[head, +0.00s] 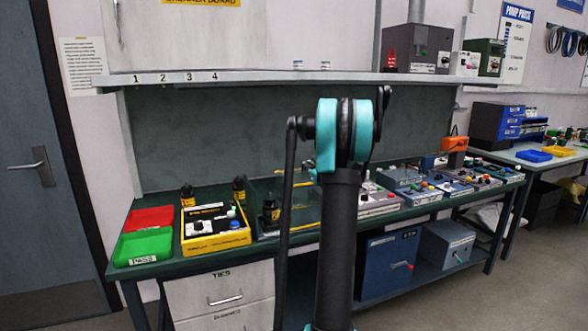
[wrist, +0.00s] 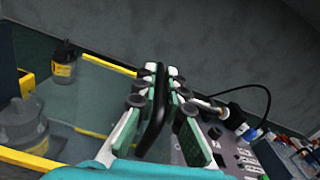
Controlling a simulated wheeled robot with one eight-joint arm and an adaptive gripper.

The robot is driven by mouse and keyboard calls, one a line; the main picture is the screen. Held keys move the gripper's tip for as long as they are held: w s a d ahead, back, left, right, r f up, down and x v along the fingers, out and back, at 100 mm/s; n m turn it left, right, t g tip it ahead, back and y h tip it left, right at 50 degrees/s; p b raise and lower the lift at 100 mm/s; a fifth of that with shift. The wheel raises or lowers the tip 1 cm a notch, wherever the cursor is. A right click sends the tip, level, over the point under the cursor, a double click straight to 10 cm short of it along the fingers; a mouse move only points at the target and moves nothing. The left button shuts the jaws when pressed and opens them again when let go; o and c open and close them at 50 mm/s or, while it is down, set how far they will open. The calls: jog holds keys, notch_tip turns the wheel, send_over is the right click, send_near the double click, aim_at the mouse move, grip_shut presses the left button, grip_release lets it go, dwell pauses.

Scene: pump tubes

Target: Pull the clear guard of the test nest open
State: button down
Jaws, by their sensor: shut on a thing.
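The clear guard (wrist: 95,103) spreads across the left of the wrist view, a see-through panel with yellow edge strips. It also shows in the head view (head: 264,187), partly behind my arm. A dark grey pump-like part (wrist: 20,125) shows through or beside the panel at the lower left. My gripper (wrist: 161,76) has its green-padded fingers on both sides of a black bar handle (wrist: 154,115) and is shut on it. The handle stands tilted at the panel's right side; where it joins the guard is hidden. In the head view my arm hides the gripper.
A small dark bottle with a yellow label (wrist: 64,63) stands beyond the panel. Test boxes with coloured knobs (wrist: 285,155) and a black cable (wrist: 262,92) lie close on the right. A yellow box (head: 215,231) and green tray (head: 143,247) are at the bench's left.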

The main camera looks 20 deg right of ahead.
jog(key=shift+d, duration=1.95)
jog(key=c, duration=1.6)
grip_release()
jog(key=shift+s, duration=0.1)
jog(key=s, duration=1.2)
